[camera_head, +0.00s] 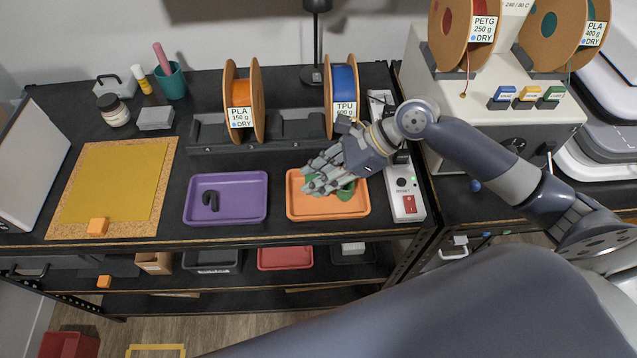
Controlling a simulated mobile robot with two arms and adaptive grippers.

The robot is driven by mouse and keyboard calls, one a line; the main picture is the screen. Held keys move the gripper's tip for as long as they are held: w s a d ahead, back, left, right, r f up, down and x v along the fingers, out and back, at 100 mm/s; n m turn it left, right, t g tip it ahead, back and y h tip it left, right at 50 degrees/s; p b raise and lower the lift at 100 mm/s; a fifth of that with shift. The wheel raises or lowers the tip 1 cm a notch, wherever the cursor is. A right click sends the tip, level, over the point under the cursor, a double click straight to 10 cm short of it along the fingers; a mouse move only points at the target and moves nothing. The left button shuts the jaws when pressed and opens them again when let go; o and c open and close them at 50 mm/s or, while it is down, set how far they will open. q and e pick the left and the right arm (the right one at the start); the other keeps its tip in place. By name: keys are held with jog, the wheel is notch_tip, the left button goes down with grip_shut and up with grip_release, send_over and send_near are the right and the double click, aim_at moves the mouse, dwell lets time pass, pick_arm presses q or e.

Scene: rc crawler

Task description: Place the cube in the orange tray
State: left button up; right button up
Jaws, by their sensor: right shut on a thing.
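A second orange block (104,281) shows lower down, by the shelf below. The orange tray (302,213) lies right of the middle. My right gripper (318,184) is over this tray, its fingers shut on a green thing (346,191). The fingers cover much of the green thing, so its full shape and whether it touches the tray floor cannot be told. My left gripper is not in view.
A purple tray (238,210) with a black curved piece stands left of the orange tray. Filament spools (257,97) on a black rack are behind. A power strip with a red switch (409,206) is close on the right. Bench between mat and purple tray is clear.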

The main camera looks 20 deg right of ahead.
notch_tip(320, 180, down, 3)
jog(key=shift+r+p, duration=0.15)
jog(key=shift+p, duration=0.25)
jog(key=shift+f, duration=0.45)
jog(key=shift+f, duration=0.1)
jog(key=o, duration=0.8)
